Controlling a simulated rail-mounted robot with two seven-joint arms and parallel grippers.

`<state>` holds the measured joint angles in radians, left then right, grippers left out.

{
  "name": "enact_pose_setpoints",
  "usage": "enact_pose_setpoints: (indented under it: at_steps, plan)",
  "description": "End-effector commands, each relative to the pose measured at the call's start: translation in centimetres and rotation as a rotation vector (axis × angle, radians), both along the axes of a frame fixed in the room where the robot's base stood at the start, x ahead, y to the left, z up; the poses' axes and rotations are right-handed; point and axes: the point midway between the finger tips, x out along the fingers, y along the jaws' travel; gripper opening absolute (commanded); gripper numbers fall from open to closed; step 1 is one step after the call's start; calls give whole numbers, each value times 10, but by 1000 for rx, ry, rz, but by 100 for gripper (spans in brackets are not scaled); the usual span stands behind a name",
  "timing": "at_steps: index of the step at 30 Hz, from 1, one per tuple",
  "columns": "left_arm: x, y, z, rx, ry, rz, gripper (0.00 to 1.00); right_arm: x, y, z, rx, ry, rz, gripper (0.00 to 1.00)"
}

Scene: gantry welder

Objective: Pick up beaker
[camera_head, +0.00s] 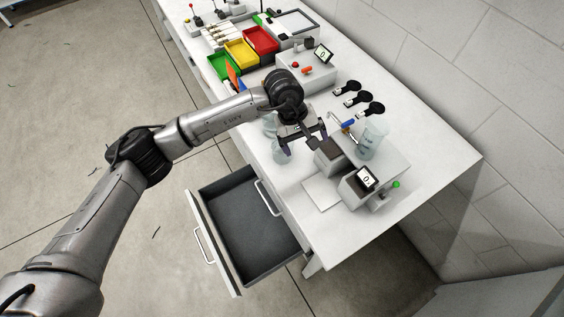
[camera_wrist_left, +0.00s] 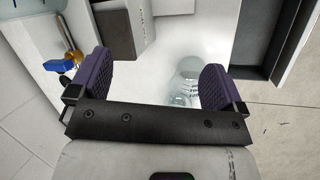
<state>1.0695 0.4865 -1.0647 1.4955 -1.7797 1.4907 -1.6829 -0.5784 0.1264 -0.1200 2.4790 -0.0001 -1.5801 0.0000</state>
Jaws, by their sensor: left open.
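My left gripper (camera_head: 303,142) is open above the white bench, left of the dark block on the apparatus. A clear glass beaker (camera_head: 279,151) stands on the bench just left of the gripper. Another clear glass piece (camera_head: 269,125) shows behind it, partly hidden by my arm. A larger graduated beaker (camera_head: 373,138) stands on the apparatus to the right. In the left wrist view the fingers (camera_wrist_left: 157,82) are apart and empty. A clear beaker (camera_wrist_left: 188,72) shows beyond them, near the right finger, which partly hides the glass. My right gripper is not in view.
An open, empty drawer (camera_head: 247,222) juts out at the bench front. The apparatus has a dark-topped block (camera_head: 329,157), a display (camera_head: 366,177) and a blue-handled tap (camera_head: 348,126). Coloured bins (camera_head: 241,53) stand farther back. Bare bench top lies at the front right.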

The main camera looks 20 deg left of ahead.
Motion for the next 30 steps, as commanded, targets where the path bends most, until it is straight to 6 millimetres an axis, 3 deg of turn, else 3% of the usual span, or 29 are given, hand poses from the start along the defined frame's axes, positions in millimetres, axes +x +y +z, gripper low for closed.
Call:
enact_pose_setpoints:
  at_steps: [1,3,9,21,30]
  plan:
    - [9,20,-9,94,-19,-20,96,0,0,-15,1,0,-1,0]
    - [17,43,-9,200,-30,-42,96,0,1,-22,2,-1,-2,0]
    - [27,77,-10,359,-28,-69,96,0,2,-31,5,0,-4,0]
    - [27,81,-71,379,-26,-75,96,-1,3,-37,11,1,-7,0]
    - [28,81,-88,378,-28,-74,96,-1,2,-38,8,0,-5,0]
